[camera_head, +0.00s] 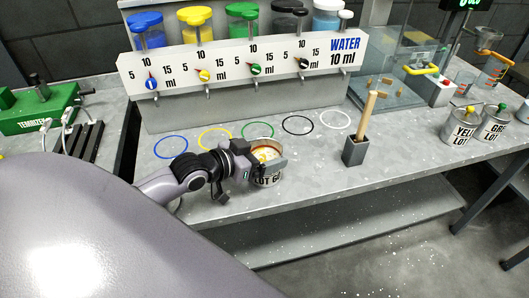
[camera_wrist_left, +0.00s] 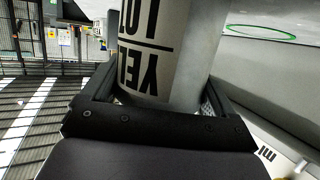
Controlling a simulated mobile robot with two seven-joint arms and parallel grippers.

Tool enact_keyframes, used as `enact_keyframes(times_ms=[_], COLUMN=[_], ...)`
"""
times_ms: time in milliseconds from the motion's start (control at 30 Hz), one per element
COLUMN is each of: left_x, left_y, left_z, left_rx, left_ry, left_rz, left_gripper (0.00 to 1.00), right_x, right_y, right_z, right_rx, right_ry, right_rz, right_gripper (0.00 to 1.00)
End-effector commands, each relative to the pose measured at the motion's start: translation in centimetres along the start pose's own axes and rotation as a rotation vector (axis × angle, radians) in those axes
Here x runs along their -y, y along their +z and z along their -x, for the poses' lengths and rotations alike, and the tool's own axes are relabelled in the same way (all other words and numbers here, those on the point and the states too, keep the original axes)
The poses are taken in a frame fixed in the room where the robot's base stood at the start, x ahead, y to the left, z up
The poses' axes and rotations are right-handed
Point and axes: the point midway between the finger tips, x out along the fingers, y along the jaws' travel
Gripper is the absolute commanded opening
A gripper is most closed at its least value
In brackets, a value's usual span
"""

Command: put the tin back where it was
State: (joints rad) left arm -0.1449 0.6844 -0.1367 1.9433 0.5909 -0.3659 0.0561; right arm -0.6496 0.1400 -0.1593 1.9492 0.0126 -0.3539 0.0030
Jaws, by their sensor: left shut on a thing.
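My left gripper (camera_head: 252,163) is shut on an open metal tin (camera_head: 267,178) with a white label, near the front edge of the grey bench. Yellow-orange and white stuff shows inside the tin's mouth. In the left wrist view the tin (camera_wrist_left: 180,55) is upside down in the picture, between the fingers, and its label shows "YEL" and "LOT". I cannot tell whether its base touches the bench. Two lidded tins, labelled "YEL" (camera_head: 459,127) and "GRE" (camera_head: 493,124), stand at the right of the bench. My right gripper is not in view.
Blue, yellow, green (camera_head: 257,130), black and white rings mark the bench below a dispenser (camera_head: 240,68) with coloured valves. Bare bench lies between holder and lidded tins.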

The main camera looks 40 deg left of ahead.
Motion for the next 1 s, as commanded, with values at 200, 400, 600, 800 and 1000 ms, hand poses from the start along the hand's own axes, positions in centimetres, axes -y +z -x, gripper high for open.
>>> enact_keyframes(times_ms=[200, 400, 600, 800, 1000], left_x=[0.0, 0.0, 0.0, 0.1, 0.1], left_y=[-0.1, 0.2, -0.1, 0.1, 0.1], left_z=[0.0, -0.1, 0.0, 1.6, 4.2], left_rx=[-0.005, 0.001, 0.000, 0.004, 0.005], left_ry=[0.000, 0.000, 0.000, -0.001, -0.001], left_rz=[-0.001, 0.000, 0.000, 0.001, 0.001], left_gripper=[0.29, 1.00, 1.00, 1.00, 1.00], right_x=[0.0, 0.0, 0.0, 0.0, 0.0], right_y=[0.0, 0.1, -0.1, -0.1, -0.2], right_z=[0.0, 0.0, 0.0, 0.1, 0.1], right_rx=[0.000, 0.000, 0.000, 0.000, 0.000], right_ry=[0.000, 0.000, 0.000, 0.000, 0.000], right_rz=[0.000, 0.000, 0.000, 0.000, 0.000], right_gripper=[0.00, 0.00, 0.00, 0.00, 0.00])
